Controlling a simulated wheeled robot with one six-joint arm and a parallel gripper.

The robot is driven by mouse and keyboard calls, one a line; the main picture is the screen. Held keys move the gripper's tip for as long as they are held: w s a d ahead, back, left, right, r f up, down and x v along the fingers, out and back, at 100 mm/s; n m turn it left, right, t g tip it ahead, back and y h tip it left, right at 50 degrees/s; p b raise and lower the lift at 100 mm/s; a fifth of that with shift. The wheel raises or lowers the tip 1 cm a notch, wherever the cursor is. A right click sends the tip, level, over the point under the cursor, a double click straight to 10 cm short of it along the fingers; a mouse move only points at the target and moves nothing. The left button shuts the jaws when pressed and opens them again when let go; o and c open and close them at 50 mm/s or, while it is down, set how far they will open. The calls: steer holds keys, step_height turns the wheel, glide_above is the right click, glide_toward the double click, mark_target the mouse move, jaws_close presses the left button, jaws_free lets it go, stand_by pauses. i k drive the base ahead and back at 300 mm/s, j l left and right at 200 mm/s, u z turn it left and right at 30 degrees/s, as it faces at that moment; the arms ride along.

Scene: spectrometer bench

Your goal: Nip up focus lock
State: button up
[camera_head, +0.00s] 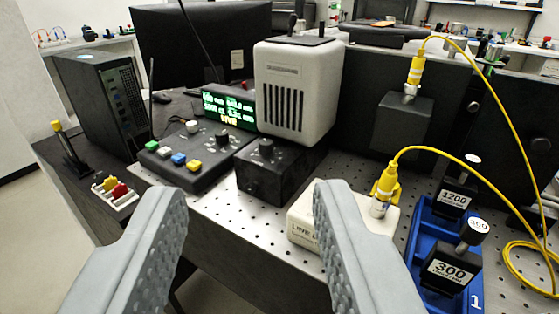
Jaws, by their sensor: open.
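My gripper (251,205) is open and empty, its two grey ridged fingers spread wide at the bottom of the view. Between and beyond the fingertips stands a small black box (270,178) with a black knob (265,149) on top. A dark control panel (195,158) with a silver knob (192,127), a black knob (222,137) and coloured buttons lies left of it. No part carries a readable focus lock label, so I cannot tell which one it is. A silver screw (473,106) and a dark round knob (540,145) show on the black housing at right.
A white vented housing (297,88) stands behind the black box. A white box (302,227) is partly hidden by my right finger. Yellow cables (440,151) loop at right. A blue rack (414,245) holds labelled black blocks. Perforated bench surface (228,208) is bare in front.

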mark_target(250, 187)
steer(key=k+j+u, duration=0.15)
steer(key=j, duration=0.3)
steer(key=j+u, duration=0.15)
steer(key=j, duration=0.25)
steer(key=k+j+u, duration=0.15)
steer(key=j, duration=0.35)
steer(key=i, duration=0.05)
